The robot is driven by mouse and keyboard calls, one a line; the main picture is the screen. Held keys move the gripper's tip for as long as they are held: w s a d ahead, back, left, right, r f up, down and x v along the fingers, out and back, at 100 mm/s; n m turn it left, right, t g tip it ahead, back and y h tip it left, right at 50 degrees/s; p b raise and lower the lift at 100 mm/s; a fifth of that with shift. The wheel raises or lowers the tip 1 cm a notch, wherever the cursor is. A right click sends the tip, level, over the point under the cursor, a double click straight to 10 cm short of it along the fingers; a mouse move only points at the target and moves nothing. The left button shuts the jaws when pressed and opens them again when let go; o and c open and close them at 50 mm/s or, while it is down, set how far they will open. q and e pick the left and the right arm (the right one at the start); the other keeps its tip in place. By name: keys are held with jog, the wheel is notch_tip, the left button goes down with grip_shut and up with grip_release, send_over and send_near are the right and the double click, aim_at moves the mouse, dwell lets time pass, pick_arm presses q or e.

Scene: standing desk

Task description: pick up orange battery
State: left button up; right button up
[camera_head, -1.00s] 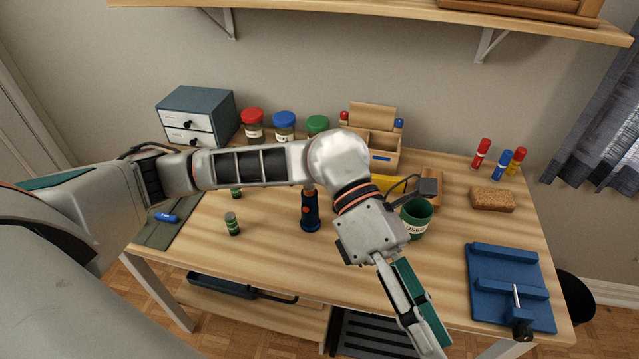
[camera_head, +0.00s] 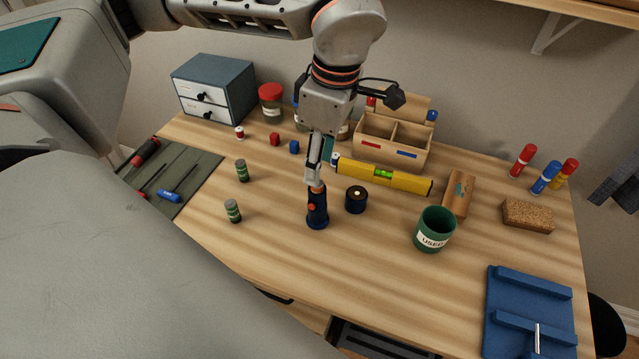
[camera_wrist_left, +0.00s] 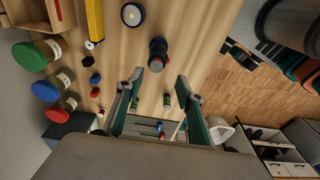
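I cannot make out a separate orange battery in either view. A dark blue flashlight (camera_head: 317,212) with orange parts stands upright on the desk; it also shows in the left wrist view (camera_wrist_left: 158,52). My left gripper (camera_head: 314,182) points down at the flashlight's top, which it partly covers in the head view. In the left wrist view my left gripper (camera_wrist_left: 159,79) has its fingers apart with nothing held between them. Two green batteries, one nearer (camera_head: 232,211) and one farther (camera_head: 242,171), stand left of the flashlight. My right gripper is out of view.
A dark round piece (camera_head: 356,201) stands right of the flashlight. A yellow level (camera_head: 400,182) lies behind it, before a wooden organizer (camera_head: 380,152). A green cup (camera_head: 434,231) stands right and a blue fixture (camera_head: 527,310) front right. The desk's front middle is clear.

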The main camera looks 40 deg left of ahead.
aim_at(317, 193)
pick_arm(q)
jog(key=shift+f, duration=0.65)
jog(key=f, duration=0.4)
jog(key=shift+w+a+f+b, duration=0.15)
jog(key=shift+w+a+b, duration=0.15)
jog(key=shift+a+b, duration=0.1)
jog(key=shift+c, duration=0.3)
grip_shut()
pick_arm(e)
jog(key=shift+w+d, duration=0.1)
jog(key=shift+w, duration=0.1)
